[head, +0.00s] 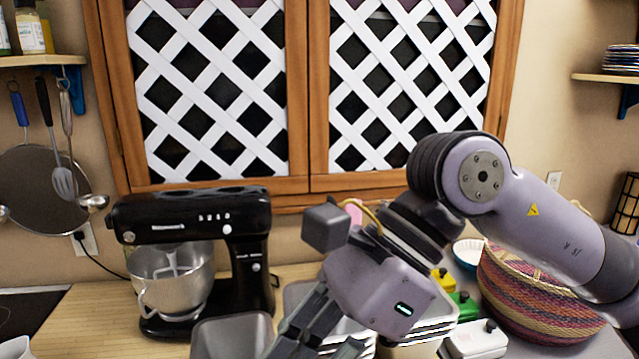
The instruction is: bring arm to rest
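My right arm (545,225) comes in from the right, bent at the elbow, and reaches across the front of the counter. My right gripper (318,342) points down and left over the metal trays. Its fingertips run out of the bottom of the picture, so how far apart they are and whether anything is between them is hidden. My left arm and gripper are not in view.
A black stand mixer (190,215) with a steel bowl (172,278) stands at the left. A grey tray (232,338) and stacked containers (432,328) lie around the gripper. A woven basket (535,300) is under the forearm. A latticed cabinet (308,95) is behind.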

